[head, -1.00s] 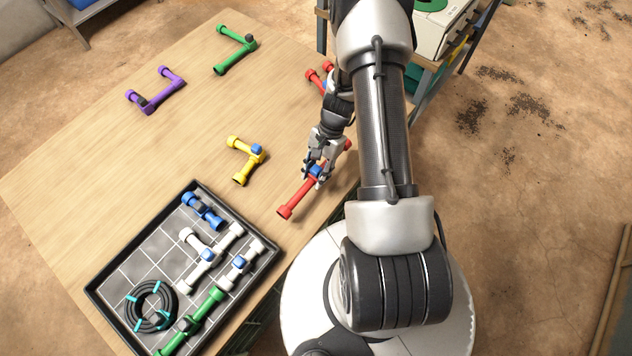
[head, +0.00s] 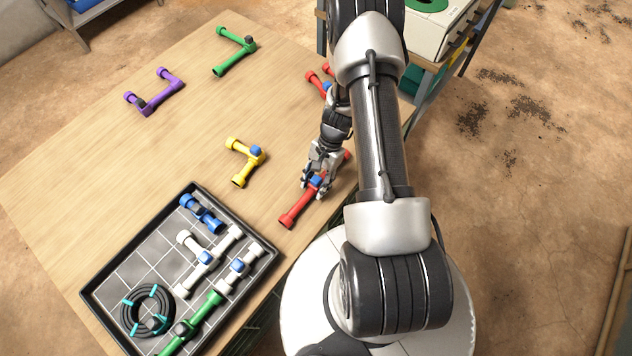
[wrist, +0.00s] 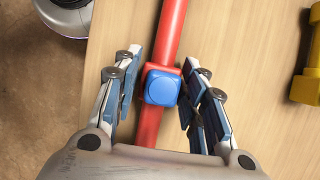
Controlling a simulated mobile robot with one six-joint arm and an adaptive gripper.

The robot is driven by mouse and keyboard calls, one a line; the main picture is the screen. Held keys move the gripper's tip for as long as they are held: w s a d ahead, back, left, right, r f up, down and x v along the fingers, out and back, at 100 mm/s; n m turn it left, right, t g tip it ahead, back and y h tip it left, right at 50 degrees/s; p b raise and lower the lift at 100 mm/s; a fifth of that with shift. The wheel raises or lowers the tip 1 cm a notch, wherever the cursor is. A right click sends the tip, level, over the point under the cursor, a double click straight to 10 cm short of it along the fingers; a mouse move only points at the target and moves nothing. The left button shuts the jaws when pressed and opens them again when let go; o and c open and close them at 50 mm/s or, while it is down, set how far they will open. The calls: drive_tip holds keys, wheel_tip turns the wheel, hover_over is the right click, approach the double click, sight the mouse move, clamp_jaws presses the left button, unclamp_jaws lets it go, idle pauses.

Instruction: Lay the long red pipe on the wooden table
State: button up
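The long red pipe (head: 297,209) with a blue block on its middle appears to lie on the wooden table (head: 190,140) near its right edge. In the wrist view the pipe (wrist: 169,30) runs upright through the picture, with the blue block (wrist: 162,87) between my fingers. My gripper (head: 313,186) is down around the pipe. In the wrist view my gripper (wrist: 160,75) is open, with a gap showing on each side of the block. My gripper and arm hide part of the pipe's far half in the head view.
A black tray (head: 100,285) with pipe pieces and a coiled hose is at the table's front. A yellow piece (head: 242,162) lies left of the pipe. Purple (head: 155,97) and green (head: 235,55) pieces lie farther back. Another red piece (head: 316,80) is behind my gripper.

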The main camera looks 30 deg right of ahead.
drive_tip(key=shift+o, duration=0.9)
